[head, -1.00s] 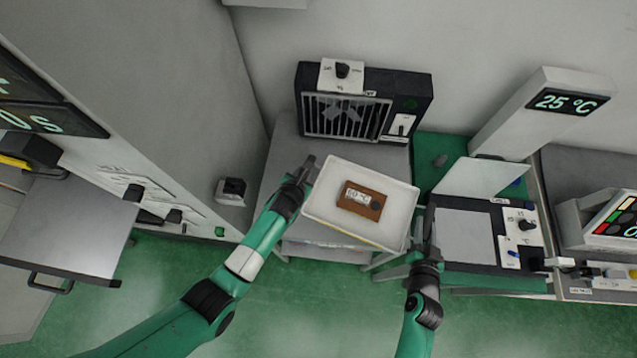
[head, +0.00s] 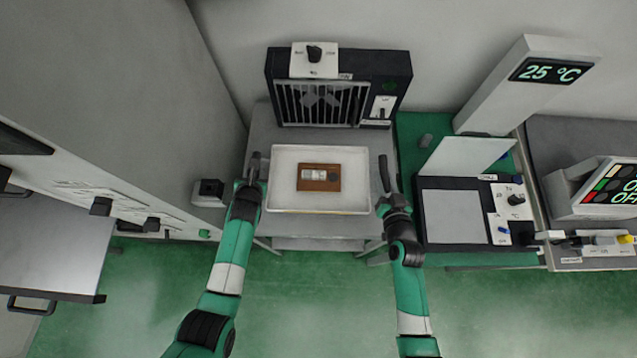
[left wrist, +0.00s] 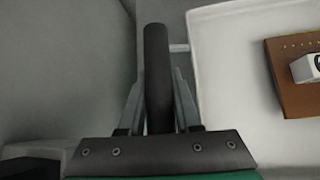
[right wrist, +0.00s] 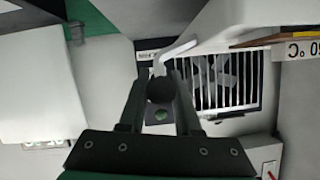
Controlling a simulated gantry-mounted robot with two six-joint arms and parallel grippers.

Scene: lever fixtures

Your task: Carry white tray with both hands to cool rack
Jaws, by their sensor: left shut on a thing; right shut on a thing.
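The white tray (head: 290,202) is held between my two grippers in the head view, over a grey table in front of a black barred fan unit. It looks about level, and a brown block (head: 319,178) with a small white label part lies in it. My left gripper (head: 253,170) is shut on the tray's left handle, a dark bar (left wrist: 157,80) in the left wrist view. My right gripper (head: 385,178) is shut on the right handle, whose dark end (right wrist: 160,90) shows in the right wrist view. Whether the tray touches the table is hidden.
The fan unit (head: 395,75) stands at the back of the grey table (head: 262,135). A black-framed plate device (head: 462,215) with a raised lid is close to the right. A 25 °C display (head: 551,71) stands behind it. A cabinet wall with knobs is on the left.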

